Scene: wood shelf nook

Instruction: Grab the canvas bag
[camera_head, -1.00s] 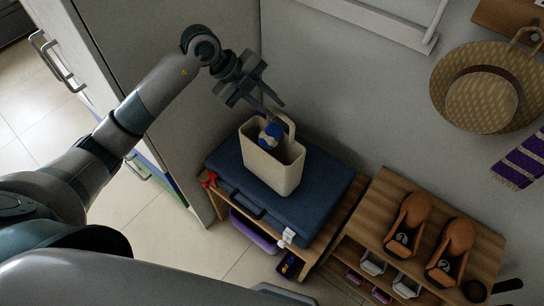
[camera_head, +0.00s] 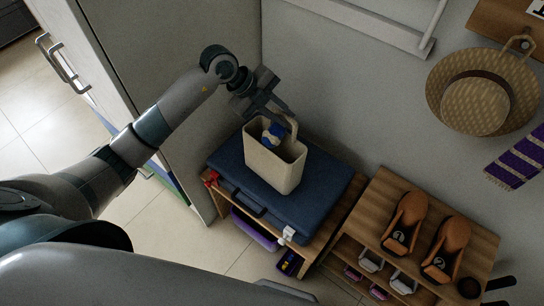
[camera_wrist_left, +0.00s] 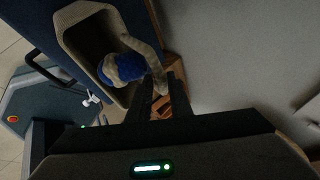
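The beige canvas bag (camera_head: 276,168) stands upright on a blue suitcase (camera_head: 315,205), with a blue and pale item (camera_head: 271,135) inside it. My left gripper (camera_head: 284,114) is at the top of the bag, by its raised handle (camera_head: 293,128). In the left wrist view the gripper (camera_wrist_left: 159,98) has its two fingers apart. The handle (camera_wrist_left: 146,52) reaches in between the fingertips; I cannot tell whether they touch it. The bag's opening (camera_wrist_left: 85,38) is on the left there. My right gripper is not in view.
The suitcase lies on a wooden shelf unit (camera_head: 345,215) with a purple item (camera_head: 254,230) below. A second wooden unit (camera_head: 388,187) holds brown shoes (camera_head: 405,222). A straw hat (camera_head: 480,90) hangs on the wall. A tall cabinet side (camera_head: 185,60) stands close on the left.

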